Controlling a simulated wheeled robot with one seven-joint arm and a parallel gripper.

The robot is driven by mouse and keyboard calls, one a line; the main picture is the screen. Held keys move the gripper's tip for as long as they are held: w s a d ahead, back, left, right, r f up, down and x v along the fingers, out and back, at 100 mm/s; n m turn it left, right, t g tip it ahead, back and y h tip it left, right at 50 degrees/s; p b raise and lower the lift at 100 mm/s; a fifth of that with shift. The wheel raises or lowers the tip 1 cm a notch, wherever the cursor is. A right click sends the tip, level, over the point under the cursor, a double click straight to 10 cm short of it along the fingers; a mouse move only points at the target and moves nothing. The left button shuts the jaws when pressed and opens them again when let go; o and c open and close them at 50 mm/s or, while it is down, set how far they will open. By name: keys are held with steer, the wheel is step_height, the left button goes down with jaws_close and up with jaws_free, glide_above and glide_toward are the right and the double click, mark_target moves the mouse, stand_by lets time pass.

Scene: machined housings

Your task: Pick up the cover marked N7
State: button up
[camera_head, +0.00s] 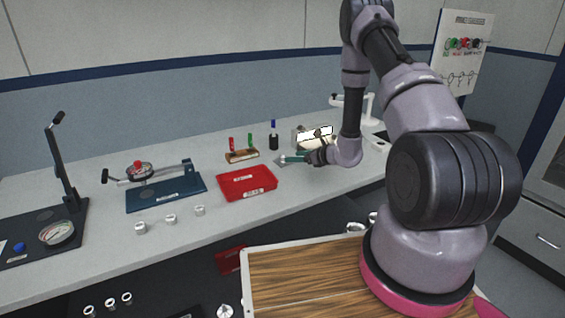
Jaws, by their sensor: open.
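Three small silver round parts stand in a row on the grey bench: a left one (140,228), a middle one (171,219) and a right one (200,210). Any marks on them are too small to read, so I cannot tell which part is the cover marked N7. My gripper (284,160) is over the back part of the bench, right of the red tray (247,183), pointing left. It is open, with nothing visible between its fingers. It is well apart from the three silver parts.
A blue plate with a clamp fixture (166,195) and a black gauge stand (60,232) are at the left. A wooden block with red and green tools (242,156) and a dark bottle (273,140) stand behind the tray. More round parts (126,298) lie on a lower dark surface.

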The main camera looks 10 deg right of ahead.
mark_target(283, 159)
steer(key=x, duration=0.6)
steer(key=shift+d+f, duration=0.1)
steer(key=shift+d, duration=0.05)
steer(key=shift+s, duration=0.1)
jaws_close()
stand_by(1.2)
